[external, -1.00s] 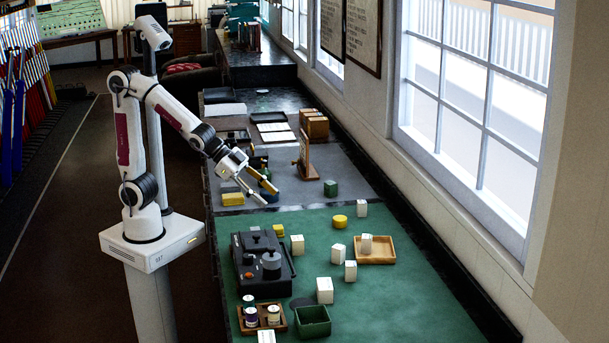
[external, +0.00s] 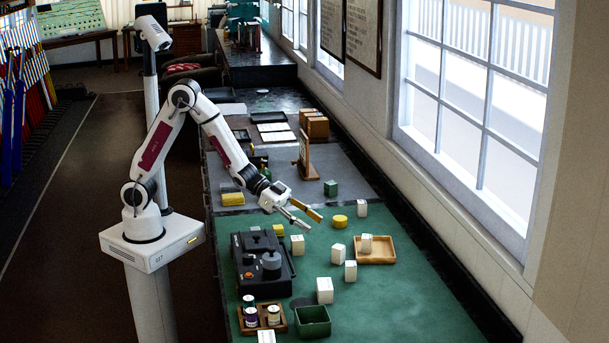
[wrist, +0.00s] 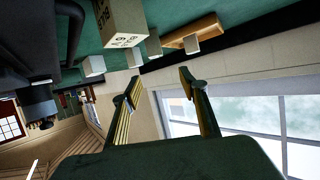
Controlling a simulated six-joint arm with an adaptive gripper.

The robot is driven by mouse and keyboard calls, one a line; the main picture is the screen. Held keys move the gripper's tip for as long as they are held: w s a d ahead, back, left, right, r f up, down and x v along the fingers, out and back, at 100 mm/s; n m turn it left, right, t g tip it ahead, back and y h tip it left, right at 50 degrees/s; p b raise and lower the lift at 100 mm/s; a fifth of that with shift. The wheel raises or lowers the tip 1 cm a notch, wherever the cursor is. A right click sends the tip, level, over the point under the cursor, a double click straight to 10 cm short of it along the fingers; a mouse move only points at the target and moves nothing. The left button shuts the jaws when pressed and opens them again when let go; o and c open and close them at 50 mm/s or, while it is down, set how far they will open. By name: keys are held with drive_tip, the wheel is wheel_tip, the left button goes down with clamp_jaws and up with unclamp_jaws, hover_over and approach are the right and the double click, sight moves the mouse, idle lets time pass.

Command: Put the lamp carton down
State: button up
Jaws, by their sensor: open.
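My gripper (external: 314,222) is open and empty above the far part of the green mat (external: 400,300); its spread fingers also show in the wrist view (wrist: 160,85). Several white cartons stand on the mat: one (external: 298,245) nearest below the gripper, others (external: 338,254), (external: 350,271) and (external: 325,290) nearer the camera, and one (external: 362,208) at the far right. Another white carton (external: 366,243) is on the wooden tray (external: 385,257). In the wrist view a carton with dark lettering (wrist: 122,25) looms large, clear of the fingers.
A black apparatus (external: 262,263) stands at the mat's left. A wooden rack of jars (external: 262,319) and a green open box (external: 313,320) are in front. A yellow round tin (external: 340,221) is right of the gripper. The mat's right front is clear.

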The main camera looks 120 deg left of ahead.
sight(339, 246)
drive_tip(key=shift+w+a+f+t+h, duration=0.15)
drive_tip(key=shift+a+f+h, duration=0.05)
drive_tip(key=shift+f, duration=0.3)
drive_tip(key=shift+w+a+f+t+h, duration=0.15)
drive_tip(key=shift+f+h, duration=0.05)
drive_tip(key=shift+f, duration=0.25)
drive_tip(key=shift+w, duration=0.1)
drive_tip(key=shift+x, duration=3.3)
drive_tip(key=shift+d, duration=0.1)
drive_tip(key=shift+w+d+f, duration=0.15)
drive_tip(key=shift+w+f, duration=0.35)
drive_tip(key=shift+w, duration=0.2)
drive_tip(key=shift+w+d+f, duration=0.15)
drive_tip(key=shift+w+f, duration=0.3)
drive_tip(key=shift+w, duration=0.3)
drive_tip(key=shift+x, duration=0.9)
